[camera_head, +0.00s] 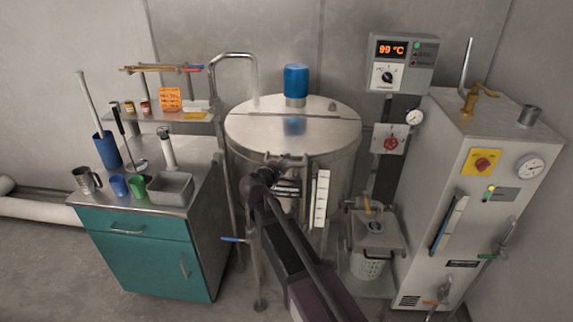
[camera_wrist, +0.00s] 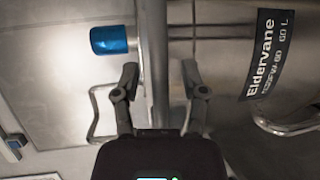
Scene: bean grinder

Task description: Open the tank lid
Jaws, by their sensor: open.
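The round steel tank (camera_head: 330,172) stands in the middle of the head view. Its lid (camera_head: 255,128) lies flat and closed on top, with a seam across it and a blue cylinder (camera_head: 296,80) behind the seam. My gripper (camera_head: 275,162) is at the front rim of the tank; my arm hides part of the tank front. In the wrist view, my gripper (camera_wrist: 160,68) is open, its two fingers on either side of the rim band (camera_wrist: 154,50). A bent metal handle (camera_wrist: 93,112) is beside the left finger. I cannot tell whether the fingers touch anything.
A teal cabinet (camera_head: 150,255) with cups and tools stands left. A control box (camera_head: 401,62) reading 99 °C hangs behind right. A grey machine (camera_head: 480,185) stands right. The wrist view shows the tank's label (camera_wrist: 268,55).

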